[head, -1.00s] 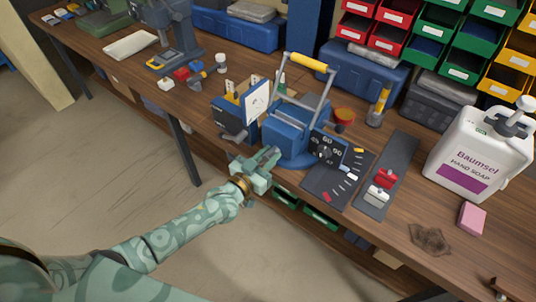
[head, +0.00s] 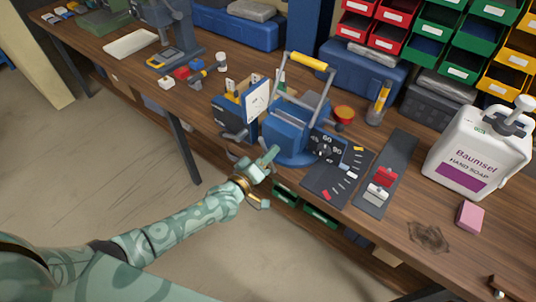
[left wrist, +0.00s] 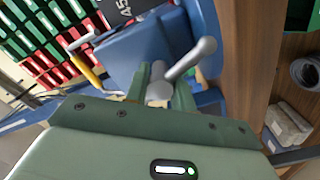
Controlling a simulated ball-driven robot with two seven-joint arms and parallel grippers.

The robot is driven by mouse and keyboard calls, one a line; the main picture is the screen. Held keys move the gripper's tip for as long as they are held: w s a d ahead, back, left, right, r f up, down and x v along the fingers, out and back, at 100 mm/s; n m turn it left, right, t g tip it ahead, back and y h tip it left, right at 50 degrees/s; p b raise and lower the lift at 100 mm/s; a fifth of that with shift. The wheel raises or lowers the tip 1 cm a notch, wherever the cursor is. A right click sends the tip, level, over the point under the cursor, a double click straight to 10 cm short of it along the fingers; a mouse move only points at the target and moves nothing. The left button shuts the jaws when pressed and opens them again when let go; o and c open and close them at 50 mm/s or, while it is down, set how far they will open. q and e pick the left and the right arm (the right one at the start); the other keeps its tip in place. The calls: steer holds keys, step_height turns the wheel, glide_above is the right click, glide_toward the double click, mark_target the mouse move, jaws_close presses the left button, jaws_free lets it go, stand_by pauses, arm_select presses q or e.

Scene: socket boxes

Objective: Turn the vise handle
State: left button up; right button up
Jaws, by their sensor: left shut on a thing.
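The vise is a blue block (head: 288,143) at the bench's front edge in the head view; its blue body also fills the upper middle of the left wrist view (left wrist: 140,50). The vise handle is a grey bar with rounded ends (left wrist: 190,62), slanting across the left wrist view. My left gripper (head: 268,158) is at the bench edge just in front of the vise. Its green fingers (left wrist: 160,88) are shut on the handle, near the bar's lower end. The gripper hides much of the handle in the head view. My right gripper is not in view.
A dark mat (head: 338,178) with small parts and a grey strip (head: 387,170) lie right of the vise. A blue holder (head: 230,118) stands to its left. A soap bottle (head: 480,150) stands farther right. Open floor lies in front of the bench.

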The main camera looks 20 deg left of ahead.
arm_select(q)
steer(key=n, duration=0.3)
steer(key=shift+r+n, duration=0.1)
steer(key=shift+n, duration=0.3)
steer(key=n+b, duration=0.1)
steer(key=n, duration=0.2)
steer(key=shift+w+n, duration=0.1)
steer(key=shift+n, duration=0.2)
steer(key=n+b, duration=0.1)
steer(key=n, duration=0.5)
steer(key=shift+r+b, duration=0.1)
steer(key=shift+b, duration=0.3)
steer(key=shift+n, duration=0.3)
steer(key=o, duration=1)
steer(key=shift+f, duration=0.2)
